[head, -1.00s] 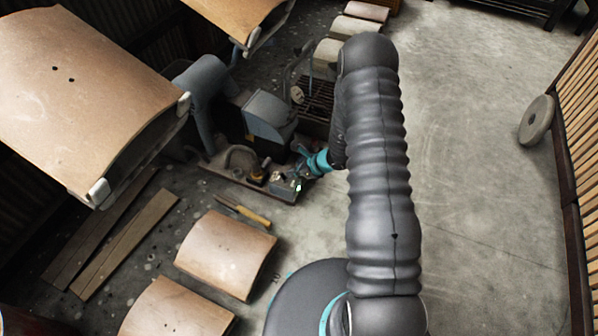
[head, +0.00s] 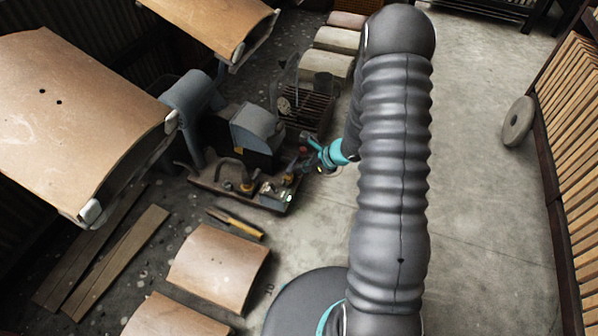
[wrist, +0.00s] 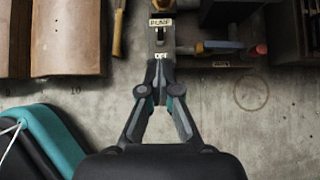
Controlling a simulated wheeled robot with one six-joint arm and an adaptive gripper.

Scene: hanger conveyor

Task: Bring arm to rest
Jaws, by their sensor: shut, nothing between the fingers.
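My gripper shows in the wrist view (wrist: 160,75), where its two fingers come together at the tips with nothing between them. The tips overlap a small switch box (wrist: 160,38) with labels above and below its lever; I cannot tell from this view whether they touch it. In the head view the box (head: 275,196) sits at the right end of the machine's base, with a small green light. My teal wrist is just above and right of it, and my arm hides part of the floor behind. The gripper itself is too small there to make out clearly.
A grey machine (head: 255,130) stands on a low base. Large curved brown panels (head: 75,110) hang at left. More curved panels (head: 218,268) lie on the floor near a yellow-handled tool (head: 237,222).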

